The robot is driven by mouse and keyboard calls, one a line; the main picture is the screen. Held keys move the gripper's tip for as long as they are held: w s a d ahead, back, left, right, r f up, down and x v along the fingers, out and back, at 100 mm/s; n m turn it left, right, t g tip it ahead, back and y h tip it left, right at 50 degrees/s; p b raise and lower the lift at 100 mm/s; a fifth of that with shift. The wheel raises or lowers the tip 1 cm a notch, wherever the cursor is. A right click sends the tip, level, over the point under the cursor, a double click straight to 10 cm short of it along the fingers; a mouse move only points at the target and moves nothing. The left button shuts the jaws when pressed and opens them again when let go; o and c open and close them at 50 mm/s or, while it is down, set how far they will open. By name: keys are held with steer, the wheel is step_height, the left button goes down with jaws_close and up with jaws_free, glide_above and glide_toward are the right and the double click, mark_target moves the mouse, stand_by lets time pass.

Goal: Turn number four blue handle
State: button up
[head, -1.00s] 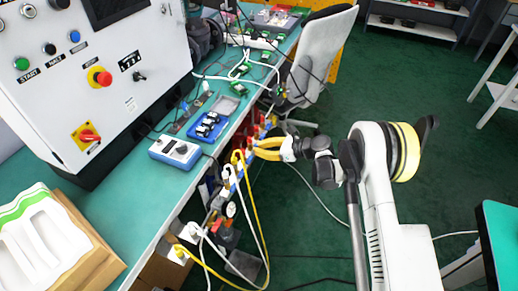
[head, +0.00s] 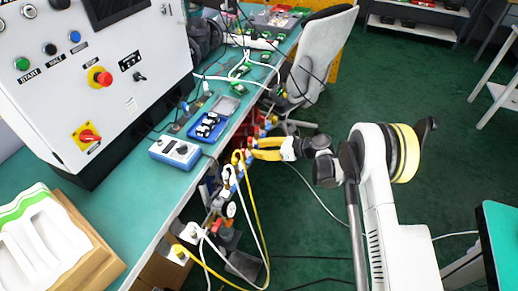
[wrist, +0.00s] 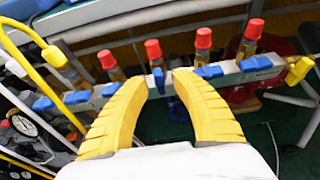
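A pale valve manifold bar (wrist: 133,90) carries a row of blue handles and red-capped fittings across the wrist view. My gripper (wrist: 160,77) has two curved yellow fingers, spread apart. One small blue handle (wrist: 159,80) shows in the gap between the fingertips; I cannot tell whether either finger touches it. A blue handle (wrist: 111,89) lies just left of the fingers, and another blue handle (wrist: 209,71) just right. No handle numbers are readable. In the head view, my gripper (head: 258,149) reaches left to the manifold beside the bench edge, where the handles are tiny and partly hidden.
Yellow and white hoses (head: 248,220) hang from the manifold's near end, left of my gripper in the wrist view. The green bench (head: 140,215) holds a control cabinet (head: 95,75) and a blue-grey box (head: 175,151). A grey chair (head: 320,55) stands behind.

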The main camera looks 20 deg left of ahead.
steer(key=shift+d, duration=0.1)
steer(key=v, duration=1.1)
steer(key=shift+d+r, duration=0.25)
steer(key=shift+d, duration=0.1)
stand_by(0.5)
jaws_close()
stand_by(1.0)
